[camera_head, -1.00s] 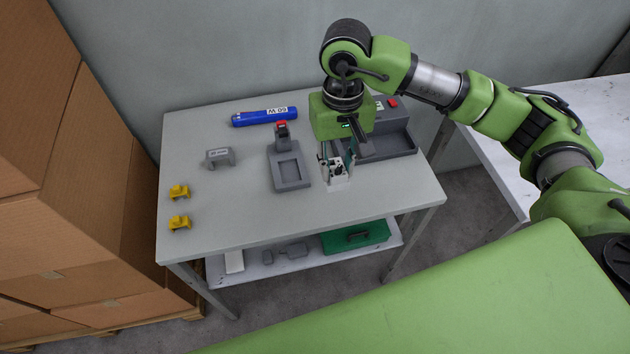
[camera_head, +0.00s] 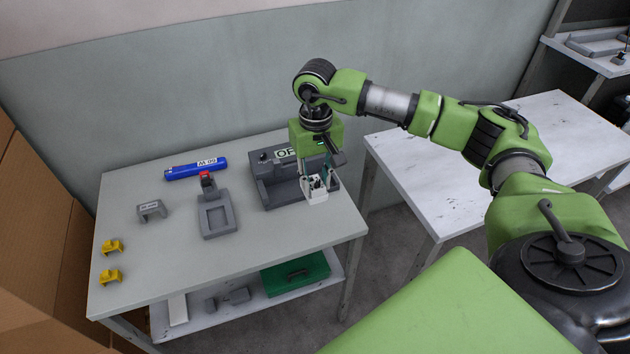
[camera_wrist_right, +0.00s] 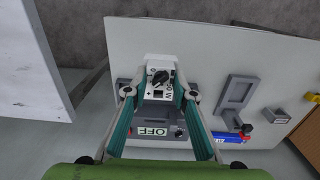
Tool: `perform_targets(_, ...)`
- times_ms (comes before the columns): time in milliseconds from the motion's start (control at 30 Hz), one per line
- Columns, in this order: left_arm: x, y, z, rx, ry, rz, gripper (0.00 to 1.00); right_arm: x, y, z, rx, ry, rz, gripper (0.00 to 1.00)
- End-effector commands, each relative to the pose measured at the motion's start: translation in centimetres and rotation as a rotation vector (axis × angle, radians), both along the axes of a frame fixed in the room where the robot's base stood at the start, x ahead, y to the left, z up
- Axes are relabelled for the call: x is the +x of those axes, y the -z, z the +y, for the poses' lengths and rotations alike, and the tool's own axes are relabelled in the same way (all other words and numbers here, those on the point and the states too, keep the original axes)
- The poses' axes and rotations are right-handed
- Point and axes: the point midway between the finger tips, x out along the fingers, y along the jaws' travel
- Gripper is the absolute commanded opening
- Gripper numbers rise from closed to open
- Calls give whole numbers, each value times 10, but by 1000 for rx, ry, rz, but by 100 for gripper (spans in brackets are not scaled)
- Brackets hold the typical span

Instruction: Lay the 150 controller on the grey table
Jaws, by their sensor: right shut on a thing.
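The controller (camera_head: 317,195) is a small white block with a black knob and dark fittings. In the right wrist view the controller (camera_wrist_right: 161,72) shows its knob and a label partly readable as "0 W". My right gripper (camera_head: 318,178) is shut on it, with its two fingers on either side. It holds the controller over the right part of the light grey table (camera_head: 270,232), in front of a dark grey tray. I cannot tell how high above the table it is. My left gripper is not in view.
The dark grey tray (camera_head: 266,170) bears an "OFF" sign. A grey fixture (camera_head: 217,215), blue tube (camera_head: 196,168), grey bracket (camera_head: 151,210) and two yellow clips (camera_head: 111,247) share the table. A worn white table (camera_head: 480,165) stands bare at right. Cardboard boxes (camera_head: 50,220) stand at left.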

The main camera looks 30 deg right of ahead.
Motion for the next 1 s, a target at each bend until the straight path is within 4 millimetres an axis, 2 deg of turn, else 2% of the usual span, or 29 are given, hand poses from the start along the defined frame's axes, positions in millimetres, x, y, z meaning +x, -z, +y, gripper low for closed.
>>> perform_targets(267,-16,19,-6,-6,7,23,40,0,15,0,0,0,-1,0)
perform_targets(1000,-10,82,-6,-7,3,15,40,0,88,0,0,1,-1,0)
